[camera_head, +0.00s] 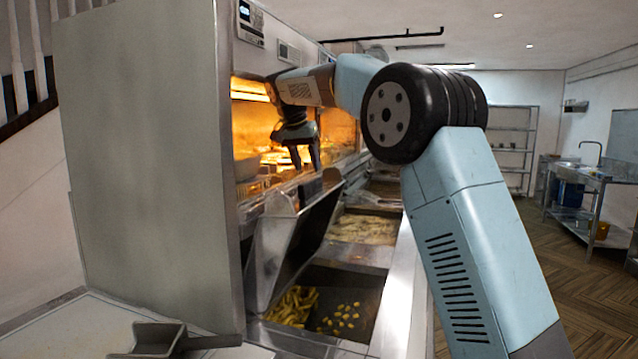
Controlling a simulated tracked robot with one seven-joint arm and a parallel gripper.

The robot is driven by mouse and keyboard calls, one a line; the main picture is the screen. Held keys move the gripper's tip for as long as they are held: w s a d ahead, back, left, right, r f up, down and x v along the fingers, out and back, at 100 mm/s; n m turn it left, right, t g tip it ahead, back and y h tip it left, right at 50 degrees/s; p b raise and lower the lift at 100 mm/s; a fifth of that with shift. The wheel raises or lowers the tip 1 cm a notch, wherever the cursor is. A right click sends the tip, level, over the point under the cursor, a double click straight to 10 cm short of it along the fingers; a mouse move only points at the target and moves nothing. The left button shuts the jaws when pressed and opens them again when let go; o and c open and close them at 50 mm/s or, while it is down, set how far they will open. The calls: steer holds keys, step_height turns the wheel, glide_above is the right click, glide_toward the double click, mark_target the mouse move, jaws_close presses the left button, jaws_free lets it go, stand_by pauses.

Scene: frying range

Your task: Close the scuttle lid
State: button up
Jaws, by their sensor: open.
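The scuttle lid (312,232) is a metal panel standing raised and tilted at the left side of the range. Below and in front of it the scuttle is uncovered, with chips (291,306) and small yellow pieces (341,318) inside. My gripper (306,164) is open and points down. It is just above the lid's upper edge, near a dark upright part (309,188) there. I cannot tell whether the fingers touch the lid.
A tall grey panel (145,170) stands at the left. A lit cabinet (250,130) lies behind my gripper. Further pans (362,229) run back along the range. A small metal scoop (158,338) lies at the front left. The floor at the right is open, before a sink table (580,178).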

mark_target(312, 179)
steer(key=shift+x, duration=3.55)
jaws_close()
